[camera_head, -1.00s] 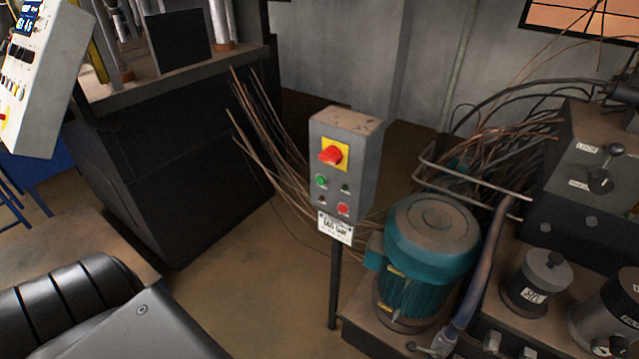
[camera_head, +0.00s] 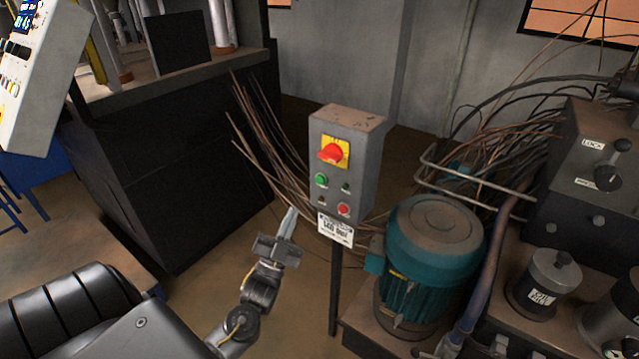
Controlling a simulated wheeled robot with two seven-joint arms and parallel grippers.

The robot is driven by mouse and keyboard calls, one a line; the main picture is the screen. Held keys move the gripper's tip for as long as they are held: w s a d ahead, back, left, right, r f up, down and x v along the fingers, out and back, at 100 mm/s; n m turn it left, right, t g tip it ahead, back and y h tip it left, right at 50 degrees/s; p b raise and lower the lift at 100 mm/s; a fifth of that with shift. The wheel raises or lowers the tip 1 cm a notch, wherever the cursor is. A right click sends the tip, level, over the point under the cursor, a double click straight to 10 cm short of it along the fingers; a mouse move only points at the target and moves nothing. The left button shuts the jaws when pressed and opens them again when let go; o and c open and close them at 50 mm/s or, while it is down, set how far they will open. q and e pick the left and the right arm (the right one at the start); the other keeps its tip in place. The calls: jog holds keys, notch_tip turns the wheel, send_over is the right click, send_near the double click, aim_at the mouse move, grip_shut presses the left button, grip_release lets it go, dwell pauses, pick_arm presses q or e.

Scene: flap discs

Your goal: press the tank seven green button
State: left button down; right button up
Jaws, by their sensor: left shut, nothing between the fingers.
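A grey control box (camera_head: 345,160) stands on a dark post in the middle of the head view. It carries a red rotary switch (camera_head: 333,152) on a yellow plate, a green button (camera_head: 321,180) below it on the left, and a red button (camera_head: 344,209) lower right. A white label (camera_head: 336,230) hangs under the box; its text is too blurred to read surely. My left gripper (camera_head: 290,215) is shut and empty. Its tips point up, in the picture below and left of the green button, and apart from it. My right gripper is not in view.
A teal motor (camera_head: 432,255) stands right of the post, beside a machine with knobs (camera_head: 600,160). Bundled cables (camera_head: 265,140) run behind the box. A large black cabinet (camera_head: 175,170) is at left, with a tilted control panel (camera_head: 40,80). Floor shows between cabinet and post.

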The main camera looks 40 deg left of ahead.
aim_at(321, 180)
pick_arm(q)
jog(key=r, duration=0.1)
jog(key=s+r+t, duration=0.1)
jog(key=r, duration=0.1)
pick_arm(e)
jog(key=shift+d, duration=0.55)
pick_arm(q)
jog(key=shift+f, duration=0.1)
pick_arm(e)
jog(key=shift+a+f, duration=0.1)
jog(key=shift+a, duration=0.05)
